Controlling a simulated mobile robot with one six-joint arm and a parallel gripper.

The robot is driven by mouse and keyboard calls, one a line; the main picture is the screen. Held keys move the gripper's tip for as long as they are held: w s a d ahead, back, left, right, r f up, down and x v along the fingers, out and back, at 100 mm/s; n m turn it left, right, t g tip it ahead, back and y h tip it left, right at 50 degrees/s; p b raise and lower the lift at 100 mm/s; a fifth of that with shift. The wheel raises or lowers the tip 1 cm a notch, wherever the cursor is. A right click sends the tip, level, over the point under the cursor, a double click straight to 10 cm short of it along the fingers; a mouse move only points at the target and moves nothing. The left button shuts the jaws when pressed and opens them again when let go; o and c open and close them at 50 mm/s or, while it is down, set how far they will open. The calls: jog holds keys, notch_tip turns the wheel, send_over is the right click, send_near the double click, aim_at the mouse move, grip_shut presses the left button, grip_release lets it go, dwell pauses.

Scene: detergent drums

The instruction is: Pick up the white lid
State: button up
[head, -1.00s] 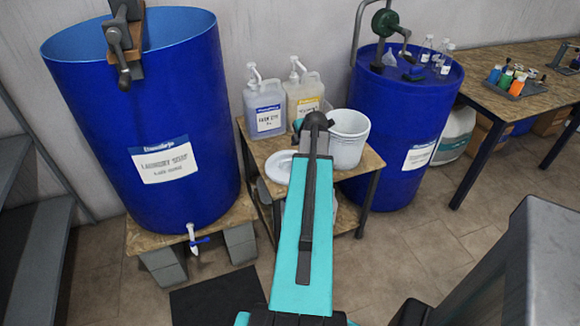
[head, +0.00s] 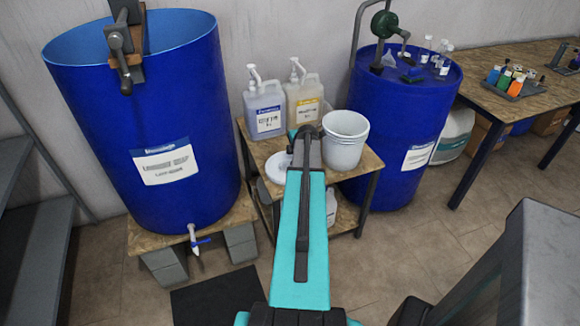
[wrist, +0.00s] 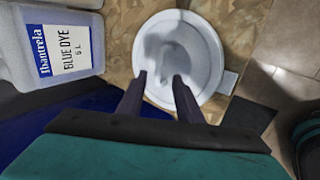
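The white lid (head: 275,167) lies flat on the small wooden table, left of the white bucket (head: 344,140). My arm hides its right part in the head view. In the wrist view the lid (wrist: 197,42) is round, with a raised part in its middle. My gripper (wrist: 160,77) is open in the wrist view, with its two dark fingers apart and their tips over the near part of the lid. I cannot tell the height of the tips above it. In the head view my arm hides the fingertips.
A blue dye jug (head: 265,108) and a yellow-labelled jug (head: 304,98) stand at the back of the table (head: 362,164). The dye jug also shows at upper left in the wrist view (wrist: 62,40). Large blue drums stand left (head: 165,150) and right (head: 400,125).

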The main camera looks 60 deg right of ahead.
aim_at(288, 160)
dwell(0.4)
jog(key=shift+p+x, duration=0.9)
jog(key=shift+x, duration=1)
jog(key=shift+w+d+f, duration=0.15)
jog(key=shift+w+f, duration=0.35)
jog(key=shift+f, duration=0.1)
jog(key=shift+c, duration=0.5)
grip_shut()
